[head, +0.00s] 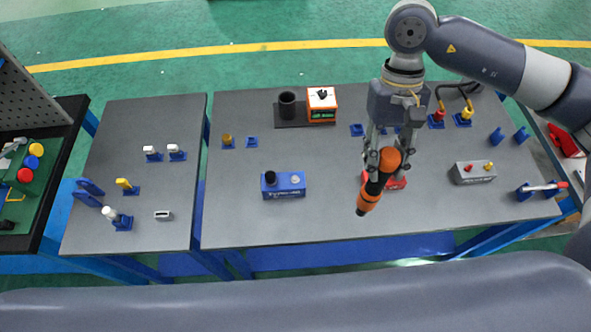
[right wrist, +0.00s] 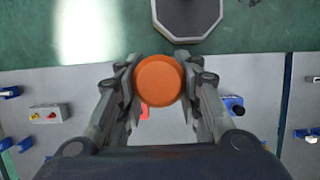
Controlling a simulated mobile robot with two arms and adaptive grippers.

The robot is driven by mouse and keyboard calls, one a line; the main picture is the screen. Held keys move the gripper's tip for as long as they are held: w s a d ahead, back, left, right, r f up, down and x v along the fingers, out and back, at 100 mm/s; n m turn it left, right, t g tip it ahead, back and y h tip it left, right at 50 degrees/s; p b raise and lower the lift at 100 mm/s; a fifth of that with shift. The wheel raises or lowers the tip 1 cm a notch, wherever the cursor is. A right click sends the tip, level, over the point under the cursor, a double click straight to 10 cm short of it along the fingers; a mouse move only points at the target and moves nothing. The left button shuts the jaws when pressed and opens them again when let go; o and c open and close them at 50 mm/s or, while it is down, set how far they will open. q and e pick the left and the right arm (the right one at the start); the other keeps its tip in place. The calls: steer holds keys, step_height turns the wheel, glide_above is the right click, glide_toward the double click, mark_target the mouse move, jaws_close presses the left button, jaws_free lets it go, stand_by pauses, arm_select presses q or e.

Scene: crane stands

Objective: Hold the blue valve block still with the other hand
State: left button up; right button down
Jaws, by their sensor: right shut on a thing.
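The blue valve block (head: 287,190) sits on the middle grey table, with a black knob on its left and a pale round fitting on its right. In the right wrist view, a blue block with a black knob (right wrist: 234,107) shows at the right, partly hidden by a finger. My right gripper (head: 382,160) is to the right of the block and apart from it. It is shut on an orange and black tool (head: 369,199), held tilted above the table. The tool's round orange end (right wrist: 160,82) shows between the fingers. My left gripper is not in view.
A red block (head: 398,183) is partly hidden behind the tool. A grey box with red and yellow knobs (head: 473,174) stands to the right. An orange device (head: 322,106) and a black cup (head: 287,105) stand at the back. The tabletop around the blue block is clear.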

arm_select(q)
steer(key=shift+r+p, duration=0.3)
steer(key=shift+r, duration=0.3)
arm_select(e)
steer(key=shift+r, duration=0.65)
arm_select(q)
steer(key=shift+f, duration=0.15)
arm_select(e)
steer(key=shift+w+f, duration=0.1)
